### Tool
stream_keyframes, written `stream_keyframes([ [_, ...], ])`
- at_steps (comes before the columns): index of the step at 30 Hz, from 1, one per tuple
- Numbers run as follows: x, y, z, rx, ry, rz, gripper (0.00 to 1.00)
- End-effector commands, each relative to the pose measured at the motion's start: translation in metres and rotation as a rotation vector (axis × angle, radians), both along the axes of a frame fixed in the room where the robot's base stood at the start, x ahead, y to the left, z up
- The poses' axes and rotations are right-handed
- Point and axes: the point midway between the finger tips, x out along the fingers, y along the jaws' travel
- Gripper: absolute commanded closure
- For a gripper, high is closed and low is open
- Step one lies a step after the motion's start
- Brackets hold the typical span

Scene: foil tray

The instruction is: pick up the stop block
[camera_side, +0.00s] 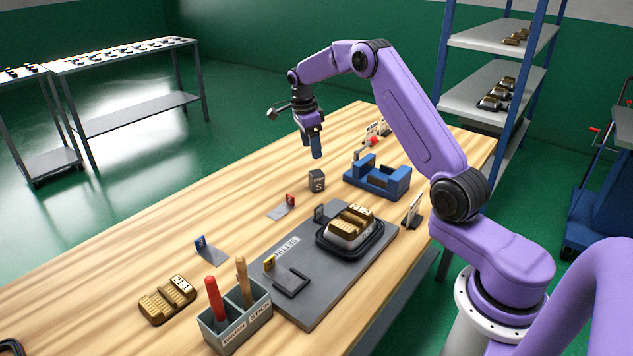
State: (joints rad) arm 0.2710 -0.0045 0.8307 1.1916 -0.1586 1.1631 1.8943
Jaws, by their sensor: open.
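A small dark grey block with a white "S" on its front, which appears to be the stop block (317,182), stands upright on the wooden table (230,190). It is left of the blue fixture and behind the grey board. My gripper (316,156) points down above the block and slightly behind it in the picture, apart from it. The gripper is open, and nothing shows between its fingers. The fingers overlap in this view, so the gap between them is hard to see.
A blue fixture (401,185) stands right of the block. A grey board (325,285) carries a black-rimmed tray (378,245) with gold-topped pieces. A tool holder (236,327), a gold piece (167,300) and small numbered signs stand nearby. The table's left side is mostly clear.

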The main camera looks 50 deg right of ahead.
Motion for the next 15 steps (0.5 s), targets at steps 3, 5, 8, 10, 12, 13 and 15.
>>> stream_keyframes([
  [3,-0.003,-0.003,-0.024,0.001,0.004,0.001,0.28],
  [5,-0.003,-0.004,-0.035,0.001,0.004,0.001,0.28],
  [8,-0.005,-0.006,-0.05,0.002,0.003,0.002,0.28],
  [10,-0.005,-0.007,-0.058,0.001,0.002,0.002,0.28],
  [12,-0.005,-0.008,-0.063,0.001,0.0,0.002,0.28],
  [13,-0.005,-0.008,-0.065,0.001,0.0,0.002,0.28],
  [15,-0.005,-0.008,-0.068,0.001,0.0,0.002,0.28],
])
